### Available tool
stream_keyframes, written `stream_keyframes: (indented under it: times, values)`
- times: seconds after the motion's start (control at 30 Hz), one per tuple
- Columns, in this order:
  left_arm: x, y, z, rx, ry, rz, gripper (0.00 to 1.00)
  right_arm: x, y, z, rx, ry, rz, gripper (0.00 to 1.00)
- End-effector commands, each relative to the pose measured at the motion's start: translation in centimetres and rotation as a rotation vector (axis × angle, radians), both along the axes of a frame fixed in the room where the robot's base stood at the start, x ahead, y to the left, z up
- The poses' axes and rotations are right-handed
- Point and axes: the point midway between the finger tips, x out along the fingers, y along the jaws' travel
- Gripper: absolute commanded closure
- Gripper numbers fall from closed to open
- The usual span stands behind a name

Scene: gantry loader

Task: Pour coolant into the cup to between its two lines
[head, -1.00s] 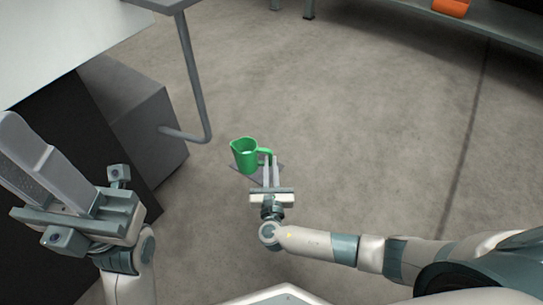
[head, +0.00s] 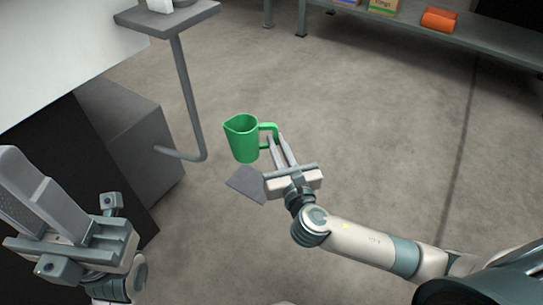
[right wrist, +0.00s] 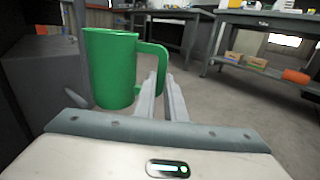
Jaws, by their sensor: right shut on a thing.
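A green jug (head: 243,140) with a pour spout and a side handle hangs upright in the air, clear of the floor. My right gripper (head: 278,141) is shut on its handle. In the right wrist view the jug (right wrist: 111,70) is left of the fingers (right wrist: 160,85), with its handle reaching to them. The jug's inside is too dark to show any coolant level. My left gripper (head: 45,195) is at the lower left, away from the jug; its finger gap is unclear. No cup with two lines can be made out.
A small grey shelf (head: 185,18) on a bent post stands at the upper left, with a white object (head: 160,5) cut off by the frame edge. A grey box (head: 130,135) stands below it. A bench (head: 480,45) with an orange item (head: 439,19) is at the back. Open floor lies between.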

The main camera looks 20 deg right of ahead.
Motion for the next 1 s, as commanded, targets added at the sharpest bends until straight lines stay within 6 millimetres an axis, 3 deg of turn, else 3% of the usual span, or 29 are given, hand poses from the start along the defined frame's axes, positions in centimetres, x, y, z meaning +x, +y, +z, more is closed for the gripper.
stream_keyframes:
  times: [0.03, 0.2, 0.37, 1.0]
  values:
    - [0.0, 0.0, 0.0, 0.0, 0.002, 0.001, 0.72, -0.4, -0.2, 1.4, 0.004, -0.004, 0.009, 1.0]
    - [0.0, 0.1, -0.2, -0.002, 0.011, 0.003, 0.72, -1.6, -0.6, 4.6, 0.003, -0.005, 0.032, 1.0]
    - [0.0, 0.2, -0.3, -0.002, 0.013, 0.004, 0.72, -2.3, -0.8, 6.3, 0.002, -0.003, 0.044, 1.0]
    - [0.0, 0.1, -0.1, -0.006, 0.008, 0.003, 0.72, -2.5, -0.9, 6.7, 0.001, -0.001, 0.046, 1.0]
